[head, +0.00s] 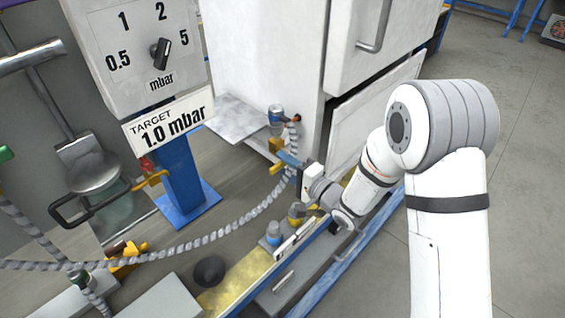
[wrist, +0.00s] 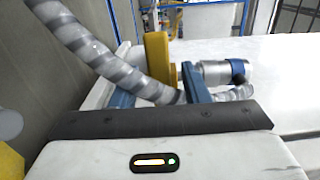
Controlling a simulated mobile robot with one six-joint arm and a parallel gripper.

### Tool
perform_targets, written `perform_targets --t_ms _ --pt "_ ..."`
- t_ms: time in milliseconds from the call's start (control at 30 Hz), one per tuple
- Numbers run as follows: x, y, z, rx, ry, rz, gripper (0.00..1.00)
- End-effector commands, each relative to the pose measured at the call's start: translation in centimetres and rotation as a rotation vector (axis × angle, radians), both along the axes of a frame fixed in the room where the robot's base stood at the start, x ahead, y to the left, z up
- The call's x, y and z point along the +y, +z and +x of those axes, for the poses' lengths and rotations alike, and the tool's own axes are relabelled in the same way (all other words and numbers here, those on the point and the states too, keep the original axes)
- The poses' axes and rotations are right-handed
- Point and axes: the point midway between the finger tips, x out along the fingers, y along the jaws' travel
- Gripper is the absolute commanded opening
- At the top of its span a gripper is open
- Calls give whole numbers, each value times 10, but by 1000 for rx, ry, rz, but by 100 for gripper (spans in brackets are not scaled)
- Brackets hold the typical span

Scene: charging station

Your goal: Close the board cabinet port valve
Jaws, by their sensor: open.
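The white cabinet (head: 262,50) has a port fitting (head: 276,116) with a grey-blue body low on its side. A yellow valve handle (head: 276,145) shows just below it. In the wrist view the yellow handle (wrist: 157,62) stands upright beside the silver and blue fitting (wrist: 216,72). My gripper (head: 284,161) is at the handle. In the wrist view its blue fingers (wrist: 157,85) are apart, one on each side of the handle; contact cannot be told. The hose hides part of the left finger and the handle's lower end.
A grey striped hose (head: 235,225) runs from the port down past my gripper and off left. A bench with a yellow plate (head: 235,287) and a black knob (head: 209,270) lies below. A gauge panel (head: 140,50) on a blue post (head: 180,175) stands left.

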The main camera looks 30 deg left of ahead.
Motion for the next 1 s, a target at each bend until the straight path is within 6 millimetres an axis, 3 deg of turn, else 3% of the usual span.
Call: perform_targets --t_ms 200,400,1000 --pt "-39 1 -7 2 -4 0 42" --pt "-60 0 -12 2 -3 -1 42" --pt "-65 3 -10 -10 -11 -10 42"
